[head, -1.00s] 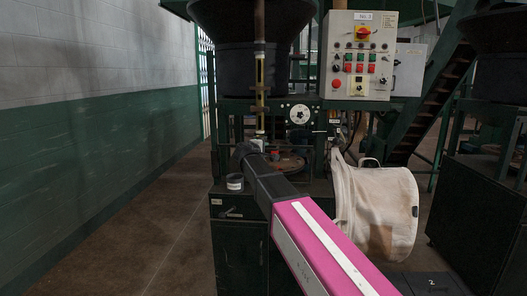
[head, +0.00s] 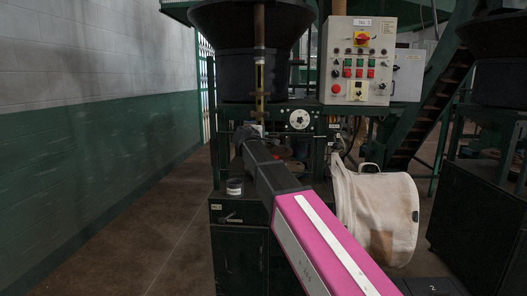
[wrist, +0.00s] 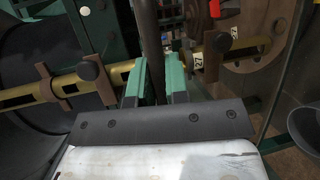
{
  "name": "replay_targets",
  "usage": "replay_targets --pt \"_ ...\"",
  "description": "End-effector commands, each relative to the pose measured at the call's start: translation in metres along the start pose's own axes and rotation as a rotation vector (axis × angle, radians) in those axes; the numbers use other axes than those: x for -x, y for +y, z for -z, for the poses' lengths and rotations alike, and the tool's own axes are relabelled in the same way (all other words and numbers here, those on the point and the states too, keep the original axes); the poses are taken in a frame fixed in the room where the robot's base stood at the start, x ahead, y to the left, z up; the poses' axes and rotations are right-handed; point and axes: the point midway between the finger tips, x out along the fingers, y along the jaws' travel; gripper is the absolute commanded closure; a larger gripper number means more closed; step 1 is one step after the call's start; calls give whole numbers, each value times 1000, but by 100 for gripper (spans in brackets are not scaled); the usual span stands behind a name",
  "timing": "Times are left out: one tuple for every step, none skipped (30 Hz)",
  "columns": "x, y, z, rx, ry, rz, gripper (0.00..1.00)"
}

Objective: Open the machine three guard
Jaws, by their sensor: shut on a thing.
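Machine three stands ahead in the head view, with a control panel (head: 358,62) labelled No.3. An upright brass-coloured rail (head: 259,75) runs down its front; in the wrist view this rail (wrist: 35,92) runs across the picture, with brown brackets and black knobs. My gripper (wrist: 154,82) has green fingers, closed on a dark bar (wrist: 150,40) that passes between them in front of the rail. I cannot tell for sure whether this bar belongs to the guard. In the head view my arm hides the fingers and much of the machine's lower front.
A dark hopper (head: 252,45) is above. A small tin (head: 234,187) stands on the cabinet (head: 238,250) below, left of my arm. Floor is free at left, beside the wall (head: 90,140).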

Motion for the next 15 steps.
replay_targets --pt "3 19 0 -3 1 -4 100" --pt "4 28 -1 -4 1 -3 100" --pt "7 42 -2 -3 1 -4 100" --pt "8 51 -2 -3 0 -4 100" --pt "10 61 -3 -3 0 -3 100" --pt "12 74 -4 -3 1 -3 100" --pt "14 83 -4 -3 1 -4 100" --pt "16 93 -5 -3 1 -4 100" --pt "18 106 -6 -3 1 -3 100" --pt "20 116 -7 -3 1 -3 100" --pt "22 126 -8 -3 0 -3 100" --pt "24 139 -8 -2 1 -4 100" --pt "26 149 -9 -3 1 -4 100" --pt "28 159 -10 -4 1 -3 100" --pt "30 172 -11 -3 1 -3 100"
